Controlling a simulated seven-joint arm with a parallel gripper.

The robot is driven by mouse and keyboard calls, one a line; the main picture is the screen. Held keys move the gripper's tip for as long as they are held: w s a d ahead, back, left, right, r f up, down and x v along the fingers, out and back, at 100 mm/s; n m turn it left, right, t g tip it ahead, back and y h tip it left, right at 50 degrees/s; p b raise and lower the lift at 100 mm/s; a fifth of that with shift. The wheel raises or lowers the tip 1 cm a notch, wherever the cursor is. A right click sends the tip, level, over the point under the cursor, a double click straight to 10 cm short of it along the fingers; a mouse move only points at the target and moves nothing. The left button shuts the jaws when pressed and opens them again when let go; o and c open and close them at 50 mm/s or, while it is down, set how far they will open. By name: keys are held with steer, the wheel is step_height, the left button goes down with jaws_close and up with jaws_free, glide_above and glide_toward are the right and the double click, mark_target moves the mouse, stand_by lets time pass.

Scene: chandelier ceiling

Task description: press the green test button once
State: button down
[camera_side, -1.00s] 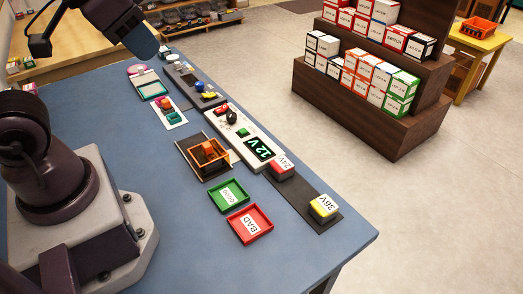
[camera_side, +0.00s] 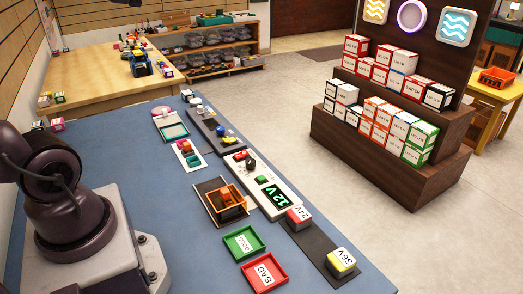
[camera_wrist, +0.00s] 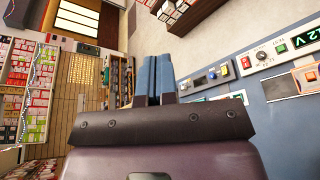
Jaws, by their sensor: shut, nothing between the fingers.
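The green test button (camera_side: 262,179) sits on the white tester panel (camera_side: 282,213), beside the lit green 12V display (camera_side: 281,196). In the wrist view, the green button (camera_wrist: 281,48) shows at the upper right, left of the display. My gripper (camera_wrist: 158,60) is shut and empty, its two blue fingers side by side. It points away from the panel, which lies to the right of the fingers and well apart from them. In the side view I cannot make out my gripper for sure.
A black knob (camera_side: 250,163) and a red switch (camera_side: 240,156) share the panel. An orange bin (camera_side: 225,204), a green GOOD tray (camera_side: 244,243) and a red BAD tray (camera_side: 264,272) stand nearby. Blocks marked 24V (camera_side: 298,216) and 36V (camera_side: 341,262) sit on a dark strip.

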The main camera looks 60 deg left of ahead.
steer(key=s+a+r+n+g+y, duration=0.1)
steer(key=s+a+n+y, duration=0.25)
steer(key=a+n, duration=0.3)
steer(key=s+a+r+n+g+y, duration=0.1)
steer(key=s+a+r+n+y, duration=0.2)
steer(key=a+n, duration=0.4)
steer(key=w+f+m+g+h, duration=0.1)
steer(key=w+f+m+g, duration=0.2)
steer(key=w+f+m, duration=0.8)
steer(key=n+h, duration=0.8)
steer(key=n, duration=2.4)
glide_above(262, 179)
step_height(262, 179, down, 29)
steer(key=shift+r, duration=0.2)
steer(key=shift+f, duration=4.35)
steer(key=shift+f, duration=0.1)
